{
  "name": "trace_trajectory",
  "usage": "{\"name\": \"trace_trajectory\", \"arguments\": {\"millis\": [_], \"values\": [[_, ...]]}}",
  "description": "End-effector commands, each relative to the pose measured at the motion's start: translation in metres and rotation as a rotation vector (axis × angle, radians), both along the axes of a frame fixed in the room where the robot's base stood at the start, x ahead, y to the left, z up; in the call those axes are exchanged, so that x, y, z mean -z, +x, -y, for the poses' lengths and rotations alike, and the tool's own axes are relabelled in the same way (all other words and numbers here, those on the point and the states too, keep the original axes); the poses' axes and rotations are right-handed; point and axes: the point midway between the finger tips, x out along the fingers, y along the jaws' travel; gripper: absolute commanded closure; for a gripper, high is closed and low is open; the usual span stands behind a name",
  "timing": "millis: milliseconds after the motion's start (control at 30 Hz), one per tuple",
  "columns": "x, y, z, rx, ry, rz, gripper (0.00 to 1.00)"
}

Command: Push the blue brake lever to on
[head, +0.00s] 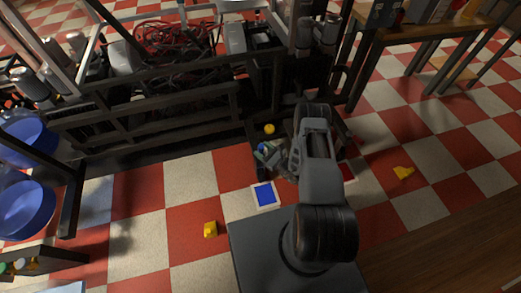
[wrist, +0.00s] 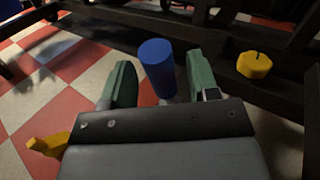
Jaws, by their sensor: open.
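A blue cylinder (wrist: 157,66), which looks like the grip of the brake lever, stands upright in the wrist view. It sits between or just beyond the two green fingers of my gripper (wrist: 160,72). The fingers are apart, and I cannot tell whether either one touches it. In the head view my gripper (head: 269,157) is low in front of the dark frame, partly hidden by my arm. A small bit of blue (head: 261,146) shows there at the fingers. The lever's base and its on and off marks are not visible.
A yellow knob (head: 269,129) sits on the dark frame (head: 170,107) and also shows in the wrist view (wrist: 254,65). A blue square with a white border (head: 264,195) lies in front. Yellow pieces (head: 210,229) (head: 403,172) lie on the checkered floor. Blue bowls (head: 24,208) stand left.

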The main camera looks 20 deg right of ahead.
Motion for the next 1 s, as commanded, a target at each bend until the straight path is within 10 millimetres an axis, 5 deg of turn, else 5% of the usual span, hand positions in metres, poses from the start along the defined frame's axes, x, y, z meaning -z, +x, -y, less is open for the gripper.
{"name": "trace_trajectory", "arguments": {"millis": [533, 1000], "values": [[-0.0001, 0.0126, -0.0087, 0.0, 0.0, -0.001, 0.45], [0.0, 0.0123, -0.0087, -0.001, 0.0, -0.001, 0.9]]}}
